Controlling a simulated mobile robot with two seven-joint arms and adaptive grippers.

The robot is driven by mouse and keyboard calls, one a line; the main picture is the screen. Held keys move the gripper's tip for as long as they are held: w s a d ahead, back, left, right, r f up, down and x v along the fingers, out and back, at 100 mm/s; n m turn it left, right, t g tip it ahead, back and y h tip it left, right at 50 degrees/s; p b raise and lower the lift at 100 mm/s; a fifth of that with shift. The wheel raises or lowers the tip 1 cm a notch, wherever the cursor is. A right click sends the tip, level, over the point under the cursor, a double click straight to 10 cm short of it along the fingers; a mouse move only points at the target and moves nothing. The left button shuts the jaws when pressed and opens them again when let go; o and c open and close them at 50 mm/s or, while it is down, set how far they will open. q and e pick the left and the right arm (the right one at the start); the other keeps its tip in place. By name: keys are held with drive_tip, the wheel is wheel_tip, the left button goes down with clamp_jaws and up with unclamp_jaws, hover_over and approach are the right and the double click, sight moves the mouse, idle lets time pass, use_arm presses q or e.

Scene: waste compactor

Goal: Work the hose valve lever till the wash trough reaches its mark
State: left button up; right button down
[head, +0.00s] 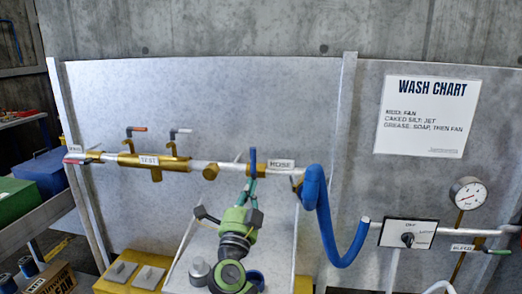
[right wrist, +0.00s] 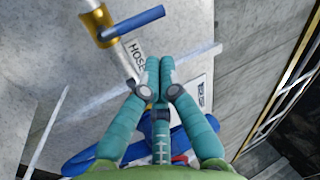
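The hose valve lever (head: 253,161) is blue and stands upright across the pipe beside the HOSE label (head: 281,163). In the right wrist view the blue lever (right wrist: 132,26) extends from a brass valve body (right wrist: 97,21). My right gripper (head: 249,192) shows teal fingers just below the lever in the head view. In the right wrist view its fingertips (right wrist: 160,62) are together with nothing visible between them, apart from the lever in the picture. Contact cannot be told. My left gripper is not in view. I cannot make out the wash trough's level or mark.
A brass TEST valve (head: 150,160) sits left on the pipe. A blue hose (head: 329,222) hangs right of the lever. A dial box (head: 408,233), pressure gauge (head: 468,193) and green BLEED handle (head: 498,252) are farther right. A wash chart (head: 426,111) hangs above.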

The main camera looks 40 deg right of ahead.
sight(254, 161)
drive_tip(key=s+d+r+m+g+y, duration=0.1)
drive_tip(key=s+d+r+m+g, duration=0.2)
drive_tip(key=r+m+g, duration=0.1)
drive_tip(key=w+d+y+p, duration=0.1)
drive_tip(key=w+d+p, duration=0.45)
drive_tip(key=d, duration=0.35)
use_arm(q)
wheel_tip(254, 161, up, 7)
drive_tip(key=shift+p, duration=0.4)
use_arm(e)
drive_tip(key=shift+m+y, duration=0.3)
drive_tip(key=w+a, duration=0.1)
drive_tip(key=a, duration=0.1)
drive_tip(key=w+a, duration=0.1)
drive_tip(key=shift+w+a+f, duration=0.2)
drive_tip(key=shift+w+f, duration=0.05)
drive_tip(key=shift+w, duration=0.1)
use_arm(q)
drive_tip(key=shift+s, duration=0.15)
use_arm(e)
drive_tip(key=shift+d, duration=0.1)
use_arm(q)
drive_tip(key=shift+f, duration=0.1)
use_arm(e)
drive_tip(key=shift+w, duration=0.1)
